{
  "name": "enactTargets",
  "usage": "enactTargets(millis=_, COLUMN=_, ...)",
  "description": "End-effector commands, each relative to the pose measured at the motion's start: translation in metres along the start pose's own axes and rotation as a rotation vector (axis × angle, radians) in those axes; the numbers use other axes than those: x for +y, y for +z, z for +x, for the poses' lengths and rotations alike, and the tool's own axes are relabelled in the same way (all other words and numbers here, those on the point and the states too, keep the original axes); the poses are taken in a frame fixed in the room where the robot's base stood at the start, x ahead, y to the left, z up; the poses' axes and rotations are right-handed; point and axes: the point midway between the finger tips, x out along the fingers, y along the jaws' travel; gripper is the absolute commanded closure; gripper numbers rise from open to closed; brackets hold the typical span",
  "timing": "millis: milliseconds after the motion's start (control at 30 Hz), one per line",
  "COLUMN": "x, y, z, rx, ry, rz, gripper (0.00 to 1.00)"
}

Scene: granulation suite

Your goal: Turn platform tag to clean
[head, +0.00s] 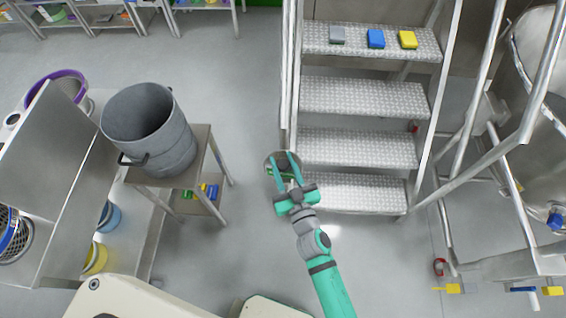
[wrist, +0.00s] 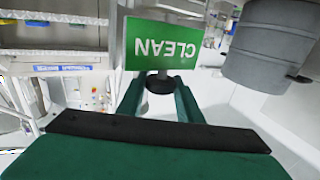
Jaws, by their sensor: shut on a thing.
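A green tag with the white word CLEAN (wrist: 160,46) faces the camera in the wrist view, its lettering upside down in that picture. A dark round knob (wrist: 160,83) sits just below the tag there, between my fingertips. My gripper (head: 282,163) is shut on this knob, at the left side rail of the stepped platform (head: 362,147). In the head view a round grey disc (head: 270,158) and a sliver of green show at the fingers. The fingers hide part of the knob and disc.
A large grey drum (head: 150,125) stands on a small metal stand left of my gripper. Grey, blue and yellow blocks (head: 376,39) lie on the top step. A railed frame (head: 480,180) stands right. The floor (head: 245,110) between drum and steps is clear.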

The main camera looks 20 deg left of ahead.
Motion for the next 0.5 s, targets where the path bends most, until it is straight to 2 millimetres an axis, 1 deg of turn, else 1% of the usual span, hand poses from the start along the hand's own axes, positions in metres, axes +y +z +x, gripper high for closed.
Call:
enactTargets(millis=200, x=0.0006, y=0.0018, z=0.0001, rx=-0.004, ry=-0.056, rz=-0.002, gripper=0.9)
enactTargets(millis=500, x=0.0012, y=0.0023, z=-0.0001, rx=-0.005, ry=-0.09, rz=-0.002, gripper=0.9)
